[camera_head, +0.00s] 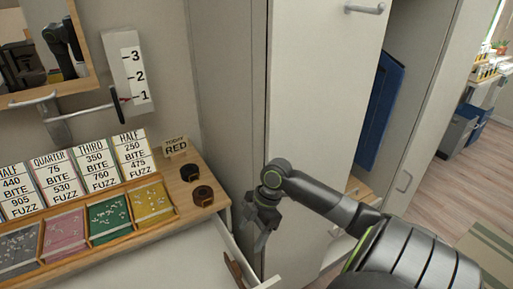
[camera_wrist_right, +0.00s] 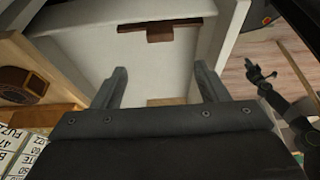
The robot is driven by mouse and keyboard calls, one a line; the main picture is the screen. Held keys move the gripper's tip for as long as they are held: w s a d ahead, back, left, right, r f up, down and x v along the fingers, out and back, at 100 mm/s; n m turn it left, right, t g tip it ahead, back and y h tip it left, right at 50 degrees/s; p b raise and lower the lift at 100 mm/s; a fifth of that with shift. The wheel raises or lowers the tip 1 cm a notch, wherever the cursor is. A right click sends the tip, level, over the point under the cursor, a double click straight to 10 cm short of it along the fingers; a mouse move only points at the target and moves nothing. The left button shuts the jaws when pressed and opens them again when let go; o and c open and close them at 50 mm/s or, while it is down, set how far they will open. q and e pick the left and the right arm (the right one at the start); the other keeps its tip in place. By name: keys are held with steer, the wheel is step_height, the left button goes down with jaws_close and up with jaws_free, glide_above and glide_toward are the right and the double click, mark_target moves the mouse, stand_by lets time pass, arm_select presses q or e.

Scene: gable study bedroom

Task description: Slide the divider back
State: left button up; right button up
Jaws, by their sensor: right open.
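A pale drawer (camera_head: 205,262) stands open below the desk top, at the bottom of the head view. A brown divider (camera_head: 235,268) is in it, partly cut off by the picture's edge. In the right wrist view the divider (camera_wrist_right: 160,33) is a dark brown strip with a small tab, across the far part of the white drawer interior (camera_wrist_right: 85,50). My right gripper (camera_head: 262,232) is open and empty above the drawer's right side. Its two fingers (camera_wrist_right: 162,85) point towards the divider, apart from it. A dark gripper (camera_wrist_right: 262,73), apparently my left, shows small at the right; its jaws are unclear.
On the desk, a wooden tray (camera_head: 100,242) holds coloured compartments below price cards. Two dark round pieces (camera_head: 203,195) and a "TODAY RED" sign (camera_head: 175,146) stand near its right end. A tall cabinet (camera_head: 315,90) rises close behind my right arm.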

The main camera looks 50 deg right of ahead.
steer(key=shift+v, duration=2.2)
steer(key=shift+s, duration=0.1)
